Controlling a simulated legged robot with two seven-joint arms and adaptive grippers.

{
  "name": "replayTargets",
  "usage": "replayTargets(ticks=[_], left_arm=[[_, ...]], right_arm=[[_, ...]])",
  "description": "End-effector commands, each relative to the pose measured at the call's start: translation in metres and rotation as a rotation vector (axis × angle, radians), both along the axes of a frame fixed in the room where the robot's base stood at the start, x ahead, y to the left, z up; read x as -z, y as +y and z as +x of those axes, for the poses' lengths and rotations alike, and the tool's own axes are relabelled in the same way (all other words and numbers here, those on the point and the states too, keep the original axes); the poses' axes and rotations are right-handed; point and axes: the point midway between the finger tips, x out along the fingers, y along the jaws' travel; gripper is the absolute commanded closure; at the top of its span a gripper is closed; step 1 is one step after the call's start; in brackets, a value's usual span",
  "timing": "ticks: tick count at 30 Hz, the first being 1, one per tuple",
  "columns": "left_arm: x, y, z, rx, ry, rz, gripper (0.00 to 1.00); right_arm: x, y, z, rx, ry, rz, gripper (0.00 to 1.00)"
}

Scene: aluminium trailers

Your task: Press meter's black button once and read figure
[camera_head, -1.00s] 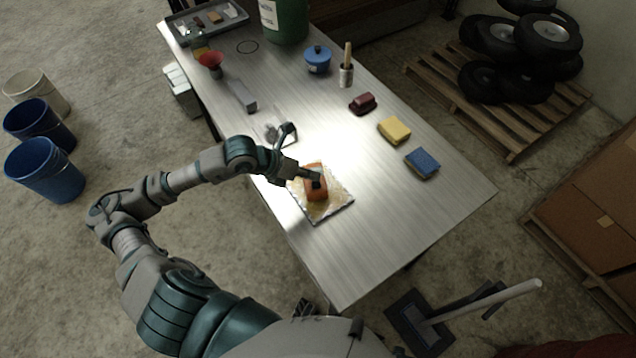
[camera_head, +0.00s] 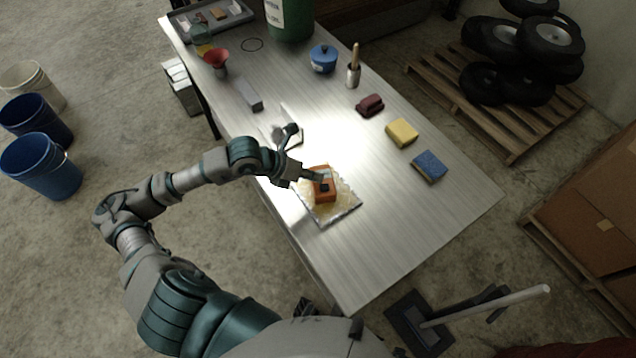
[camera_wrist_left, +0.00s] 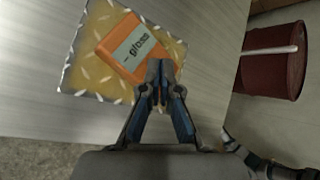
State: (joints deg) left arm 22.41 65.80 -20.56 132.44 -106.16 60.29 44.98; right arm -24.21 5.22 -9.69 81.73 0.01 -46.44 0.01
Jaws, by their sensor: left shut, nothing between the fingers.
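The orange meter (camera_head: 323,197) lies on a square tread-patterned plate (camera_head: 345,209) near the table's left edge. In the left wrist view the meter (camera_wrist_left: 108,45) has a grey label or display reading "- gloss"; I see no figure. A small dark patch, perhaps the black button, shows on the meter beside the fingertips in the head view. In the wrist view the fingers hide part of the meter. My left gripper (camera_head: 325,177) is shut and empty, its tips over the meter; I cannot tell whether they touch. It also shows in the wrist view (camera_wrist_left: 160,66). My right gripper is out of view.
On the metal table (camera_head: 400,225) are a yellow sponge (camera_head: 402,132), a blue sponge (camera_head: 429,166), a dark red block (camera_head: 369,105), a blue pot (camera_head: 323,60) and a grey bar (camera_head: 248,95). A small stand (camera_head: 289,134) is near my left wrist. The table's near end is clear.

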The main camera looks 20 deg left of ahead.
Motion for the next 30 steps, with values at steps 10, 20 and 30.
replayTargets(ticks=[10,20,30], left_arm=[[-0.005,-0.018,-0.001,0.005,-0.005,0.008,1.0],[0.0,-0.019,-0.001,0.004,-0.002,-0.007,1.0],[-0.001,-0.034,-0.001,0.004,-0.003,0.004,1.0]], right_arm=[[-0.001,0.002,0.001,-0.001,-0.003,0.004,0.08],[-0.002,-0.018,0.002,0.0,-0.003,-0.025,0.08],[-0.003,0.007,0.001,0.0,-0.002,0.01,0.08]])
